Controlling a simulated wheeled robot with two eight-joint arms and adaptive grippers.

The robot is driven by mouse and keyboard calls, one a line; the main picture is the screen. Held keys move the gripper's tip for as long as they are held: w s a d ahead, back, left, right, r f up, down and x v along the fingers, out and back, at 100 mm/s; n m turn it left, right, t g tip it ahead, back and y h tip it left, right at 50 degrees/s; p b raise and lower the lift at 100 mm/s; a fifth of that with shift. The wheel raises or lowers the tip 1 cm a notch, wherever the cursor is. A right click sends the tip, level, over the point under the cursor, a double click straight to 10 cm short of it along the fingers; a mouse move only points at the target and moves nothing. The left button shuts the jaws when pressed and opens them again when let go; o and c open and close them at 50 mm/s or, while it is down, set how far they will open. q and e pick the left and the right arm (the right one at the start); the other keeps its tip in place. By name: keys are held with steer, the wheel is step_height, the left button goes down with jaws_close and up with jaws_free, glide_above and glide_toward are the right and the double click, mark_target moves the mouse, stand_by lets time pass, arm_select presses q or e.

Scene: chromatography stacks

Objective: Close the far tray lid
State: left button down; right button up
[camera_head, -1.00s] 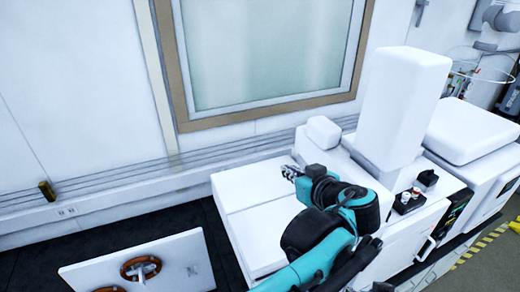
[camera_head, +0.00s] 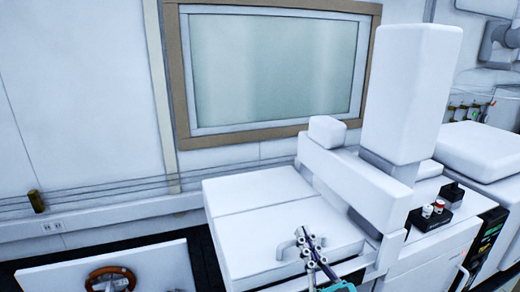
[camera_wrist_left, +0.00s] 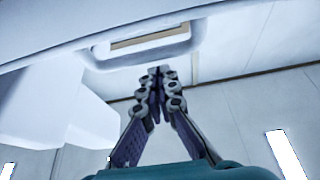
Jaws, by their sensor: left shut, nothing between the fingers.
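A white instrument has two flat pale panels on top, a back panel (camera_head: 245,188) and a front panel (camera_head: 250,235); both look level. A pale loop handle (camera_head: 288,246) stands on the front panel. Which panel is the far tray lid, I cannot tell. My left gripper (camera_head: 309,238) is shut and empty, beside the handle's right side in the head view. In the left wrist view the closed fingertips (camera_wrist_left: 158,72) point at the handle (camera_wrist_left: 140,57), close to its lower edge; contact is unclear. My right gripper is not in view.
A raised white bar (camera_head: 350,185) and a tall white tower (camera_head: 410,95) stand right of the panels. A small black vial holder (camera_head: 430,217) is farther right. A white board with a brown ring (camera_head: 110,278) is at lower left. The wall and window are behind.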

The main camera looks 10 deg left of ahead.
arm_select(q)
steer(key=shift+s+d+f+b, duration=0.1)
steer(key=shift+s+f+b, duration=0.05)
steer(key=shift+f+b, duration=0.35)
steer(key=shift+s+f+b, duration=0.15)
steer(key=shift+f+b, duration=0.1)
steer(key=shift+f, duration=0.3)
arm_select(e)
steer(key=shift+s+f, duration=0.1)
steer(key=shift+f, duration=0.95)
